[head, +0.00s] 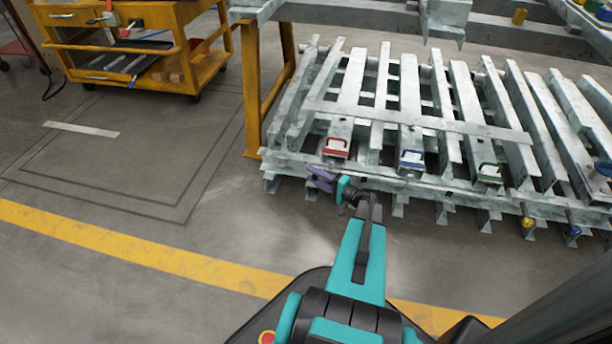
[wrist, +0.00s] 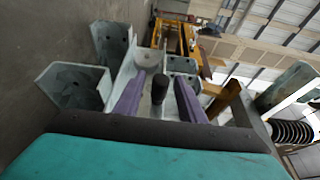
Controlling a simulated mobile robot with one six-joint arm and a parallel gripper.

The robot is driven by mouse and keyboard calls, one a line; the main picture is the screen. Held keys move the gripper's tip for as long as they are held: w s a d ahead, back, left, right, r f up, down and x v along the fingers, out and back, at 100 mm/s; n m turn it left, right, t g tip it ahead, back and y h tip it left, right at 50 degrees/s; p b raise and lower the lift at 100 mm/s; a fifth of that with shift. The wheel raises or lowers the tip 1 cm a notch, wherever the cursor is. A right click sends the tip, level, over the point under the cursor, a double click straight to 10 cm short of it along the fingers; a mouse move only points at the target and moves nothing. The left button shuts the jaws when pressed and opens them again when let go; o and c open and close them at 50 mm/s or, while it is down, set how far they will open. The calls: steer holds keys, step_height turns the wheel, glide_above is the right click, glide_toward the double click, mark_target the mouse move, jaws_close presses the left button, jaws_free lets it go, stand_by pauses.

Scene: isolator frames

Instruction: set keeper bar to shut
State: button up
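My gripper (head: 321,178) is at the front left of the galvanized steel rack, low by its front rail. In the wrist view its two purple fingers (wrist: 160,78) are parted. A black knob (wrist: 160,90) stands between them, with a gap showing on both sides. The knob appears to sit on a grey metal part, partly hidden by the fingers. I cannot tell for sure whether this is the keeper bar, or which position it is in. In the head view my gripper and arm hide this knob.
Red (head: 336,147), blue (head: 411,160) and green (head: 489,173) handled pieces sit along the steel rack (head: 420,122). Yellow (head: 528,222) and blue (head: 573,230) knobs hang at its front right. A yellow post (head: 252,90) and tool cart (head: 190,75) stand left. The left floor is clear.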

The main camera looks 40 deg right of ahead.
steer(key=shift+w+a+b, duration=0.15)
steer(key=shift+w+b, duration=0.05)
steer(key=shift+w, duration=0.65)
steer(key=shift+w+a+b, duration=0.15)
steer(key=shift+w+b, duration=0.05)
steer(key=shift+w, duration=0.65)
jaws_close()
